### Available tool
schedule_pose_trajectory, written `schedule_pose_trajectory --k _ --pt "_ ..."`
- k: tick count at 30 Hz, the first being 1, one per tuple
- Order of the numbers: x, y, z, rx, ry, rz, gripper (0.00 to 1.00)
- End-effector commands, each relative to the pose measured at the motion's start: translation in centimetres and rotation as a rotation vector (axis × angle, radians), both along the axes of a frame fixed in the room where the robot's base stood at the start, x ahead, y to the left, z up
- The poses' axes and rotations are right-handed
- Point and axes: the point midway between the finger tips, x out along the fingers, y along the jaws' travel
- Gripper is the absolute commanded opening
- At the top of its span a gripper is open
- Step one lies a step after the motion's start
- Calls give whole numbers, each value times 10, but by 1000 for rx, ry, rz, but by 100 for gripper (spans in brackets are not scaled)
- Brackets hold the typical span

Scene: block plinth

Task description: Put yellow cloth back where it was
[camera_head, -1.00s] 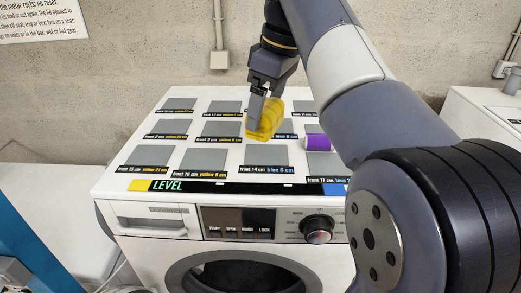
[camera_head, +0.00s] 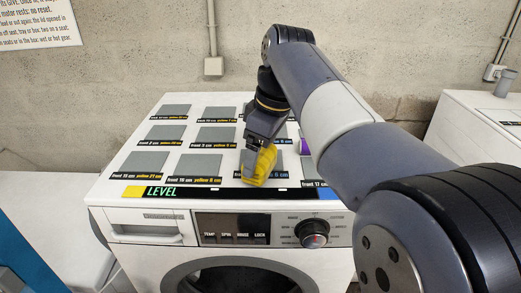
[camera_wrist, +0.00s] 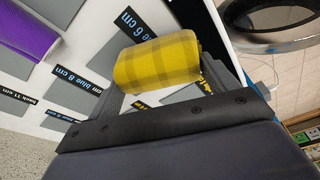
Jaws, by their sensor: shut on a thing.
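The yellow cloth (camera_head: 258,164) is a rolled, checked bundle at the front row of grey squares on the washing machine top. My gripper (camera_head: 254,150) is shut on it from above. In the wrist view the cloth (camera_wrist: 158,60) sits between the fingers, over the label reading "blue 6 cm". The grey square under it is partly hidden. Whether the cloth touches the top or hangs just above it, I cannot tell.
The white washing machine top (camera_head: 112,187) carries rows of labelled grey squares, such as the front left one (camera_head: 145,162). A purple roll (camera_head: 304,146) lies right of my gripper, partly hidden by my arm; it also shows in the wrist view (camera_wrist: 28,28). A LEVEL strip (camera_head: 225,192) runs along the front edge.

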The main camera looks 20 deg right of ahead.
Motion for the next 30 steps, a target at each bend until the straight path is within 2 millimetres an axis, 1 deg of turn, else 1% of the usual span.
schedule_pose_trajectory --k 7,8,14,20,23,26,29,30 --pt "0 0 -6 1 1 0 63" --pt "0 0 -5 0 0 0 83" --pt "0 0 -5 0 0 0 99" --pt "0 0 -4 0 0 0 100" --pt "0 0 -1 0 0 0 100" --pt "0 -1 7 0 -3 0 100" --pt "-2 -4 22 0 -4 -1 100" --pt "-3 -5 30 0 -3 -2 100"
